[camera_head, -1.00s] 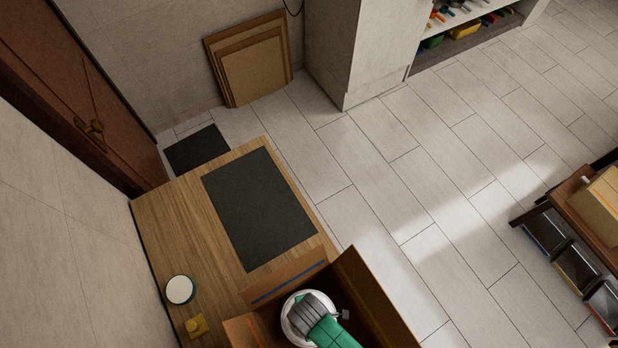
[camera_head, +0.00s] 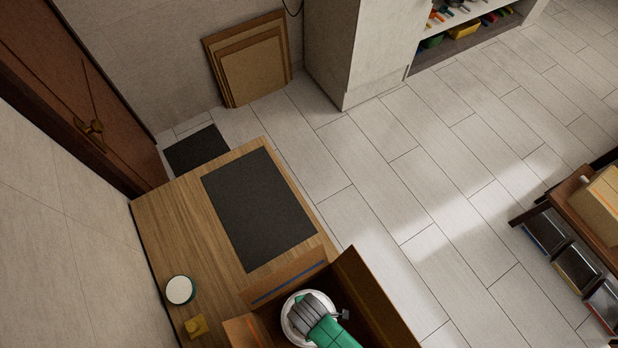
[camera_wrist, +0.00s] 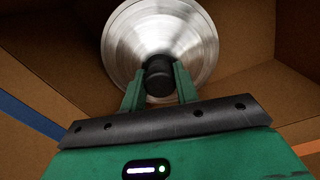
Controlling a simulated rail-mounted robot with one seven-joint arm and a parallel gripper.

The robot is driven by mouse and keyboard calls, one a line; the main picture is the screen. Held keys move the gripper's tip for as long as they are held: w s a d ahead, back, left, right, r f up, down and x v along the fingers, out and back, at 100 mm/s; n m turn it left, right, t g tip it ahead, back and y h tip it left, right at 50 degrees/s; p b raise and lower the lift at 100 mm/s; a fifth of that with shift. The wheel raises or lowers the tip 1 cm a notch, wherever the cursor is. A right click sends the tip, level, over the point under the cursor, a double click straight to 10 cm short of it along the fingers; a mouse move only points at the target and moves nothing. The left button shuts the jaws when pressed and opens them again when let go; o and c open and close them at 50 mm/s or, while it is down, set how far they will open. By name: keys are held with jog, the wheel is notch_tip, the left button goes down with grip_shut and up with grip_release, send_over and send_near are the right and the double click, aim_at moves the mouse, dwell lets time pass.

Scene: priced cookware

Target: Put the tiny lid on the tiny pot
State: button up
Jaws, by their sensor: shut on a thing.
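In the wrist view a shiny round metal lid (camera_wrist: 165,28) with a black knob (camera_wrist: 159,78) fills the top middle. My gripper (camera_wrist: 160,72) is shut on the knob, one green finger on each side. In the head view the pale round rim (camera_head: 288,328) shows around my wrist, over or inside the open cardboard box. I cannot tell whether the lid rests on a pot or hangs free. No pot can be clearly made out; anything under the lid is hidden.
The cardboard box (camera_head: 375,293) has raised flaps around my gripper. On the wooden table (camera_head: 165,220) are a dark mat (camera_head: 258,208), a white round thing with a dark rim (camera_head: 180,289) and a small yellow object (camera_head: 196,326). The mat is bare.

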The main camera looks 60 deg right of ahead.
jog(key=shift+f, duration=0.15)
jog(key=o, duration=1.1)
jog(key=shift+c, duration=0.2)
jog(key=shift+o, duration=0.4)
jog(key=o, duration=0.6)
jog(key=shift+c, duration=0.2)
notch_tip(320, 180, up, 8)
jog(key=shift+f, duration=0.1)
